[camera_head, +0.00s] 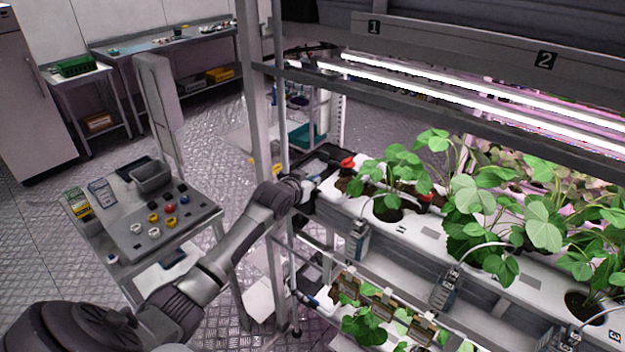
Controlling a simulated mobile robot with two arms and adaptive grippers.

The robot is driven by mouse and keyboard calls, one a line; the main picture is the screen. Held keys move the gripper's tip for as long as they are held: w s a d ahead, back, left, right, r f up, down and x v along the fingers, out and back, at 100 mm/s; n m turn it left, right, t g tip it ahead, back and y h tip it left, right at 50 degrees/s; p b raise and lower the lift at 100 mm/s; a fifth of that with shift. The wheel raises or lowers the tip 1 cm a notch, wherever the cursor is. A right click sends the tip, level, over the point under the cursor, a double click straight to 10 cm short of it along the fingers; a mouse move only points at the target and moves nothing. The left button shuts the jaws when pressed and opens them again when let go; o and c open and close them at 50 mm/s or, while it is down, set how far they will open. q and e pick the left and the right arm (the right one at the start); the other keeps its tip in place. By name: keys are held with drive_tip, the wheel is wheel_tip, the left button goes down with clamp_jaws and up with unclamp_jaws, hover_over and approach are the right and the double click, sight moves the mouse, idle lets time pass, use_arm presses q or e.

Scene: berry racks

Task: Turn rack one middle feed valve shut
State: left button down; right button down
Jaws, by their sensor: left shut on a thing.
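My left arm reaches in from the lower left to the left end of the middle grow channel (403,215) of the rack. My left gripper (313,183) is at that end, by the rack's upright post. It is shut on the middle feed valve's handle, which the fingers mostly hide, so its angle cannot be told. A small red thing (347,162) shows just right of the gripper. On the tier below, a similar valve with a blue handle (311,299) sits on the lower channel's left end. My right gripper is not in view.
Leafy plants (465,205) fill the channel right of the gripper. A metal post (251,90) and a lit lamp bar (430,88) frame the rack. A grey cart (205,212) with coloured knobs and a bin stands left of the arm. Open floor lies behind.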

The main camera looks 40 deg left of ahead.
use_arm(q)
drive_tip(key=shift+a+m+h+b, duration=0.2)
drive_tip(key=shift+m+h+b, duration=1.2)
drive_tip(key=shift+b, duration=0.4)
drive_tip(key=c, duration=1.2)
unclamp_jaws()
drive_tip(key=shift+o, duration=0.2)
drive_tip(key=shift+s, duration=0.1)
drive_tip(key=v, duration=1.1)
drive_tip(key=shift+s, duration=0.35)
drive_tip(key=shift+a+r, duration=0.1)
